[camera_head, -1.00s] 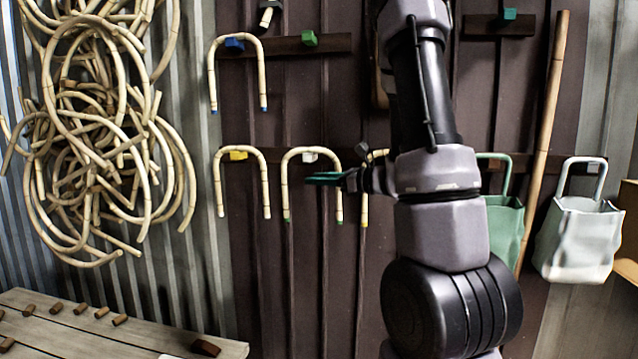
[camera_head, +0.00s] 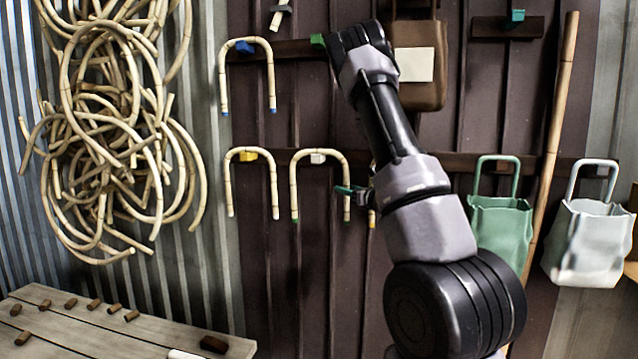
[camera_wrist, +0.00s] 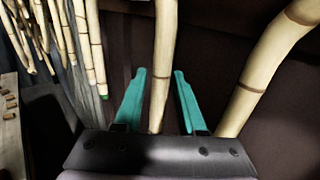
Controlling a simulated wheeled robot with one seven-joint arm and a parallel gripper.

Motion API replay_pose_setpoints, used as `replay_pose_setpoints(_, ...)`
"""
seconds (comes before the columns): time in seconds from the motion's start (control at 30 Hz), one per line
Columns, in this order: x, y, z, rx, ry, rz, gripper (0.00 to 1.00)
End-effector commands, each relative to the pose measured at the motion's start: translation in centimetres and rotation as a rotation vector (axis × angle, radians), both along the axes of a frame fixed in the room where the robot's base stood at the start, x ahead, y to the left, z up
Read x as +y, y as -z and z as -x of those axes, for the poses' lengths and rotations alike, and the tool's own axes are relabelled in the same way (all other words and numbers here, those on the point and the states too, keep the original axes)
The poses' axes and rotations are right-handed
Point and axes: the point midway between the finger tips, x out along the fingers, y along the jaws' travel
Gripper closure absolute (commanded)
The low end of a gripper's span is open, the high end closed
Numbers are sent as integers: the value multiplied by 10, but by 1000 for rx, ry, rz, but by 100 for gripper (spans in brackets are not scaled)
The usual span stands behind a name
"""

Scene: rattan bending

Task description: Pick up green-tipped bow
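The green-tipped bow (camera_head: 294,190) is a pale rattan U turned upside down, hanging from a white peg (camera_head: 318,158) in the lower row on the dark wall. My gripper (camera_head: 348,190) has teal fingers and is at the lower part of this bow's right leg. In the wrist view my gripper (camera_wrist: 160,88) is open, and a rattan leg (camera_wrist: 163,60) runs between its fingers, apparently the bow's right leg. I cannot tell whether either finger touches it. A green tip (camera_wrist: 104,97) shows to the left, on the other leg.
A bow (camera_head: 231,185) on a yellow peg hangs to the left, and a blue-tipped bow (camera_head: 223,85) hangs above. Another rattan leg (camera_wrist: 265,70) stands close right of my fingers. Green (camera_head: 500,230) and white (camera_head: 585,240) bags hang at right. A bench (camera_head: 90,335) is lower left.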

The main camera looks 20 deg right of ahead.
Motion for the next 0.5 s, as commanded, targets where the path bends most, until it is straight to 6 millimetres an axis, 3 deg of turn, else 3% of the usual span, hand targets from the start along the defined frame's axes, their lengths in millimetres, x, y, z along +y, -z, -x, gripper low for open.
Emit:
replay_pose_setpoints(0.2,6,0,-30,0,-3,2,60)
replay_pose_setpoints(0.5,7,0,-36,0,-1,0,60)
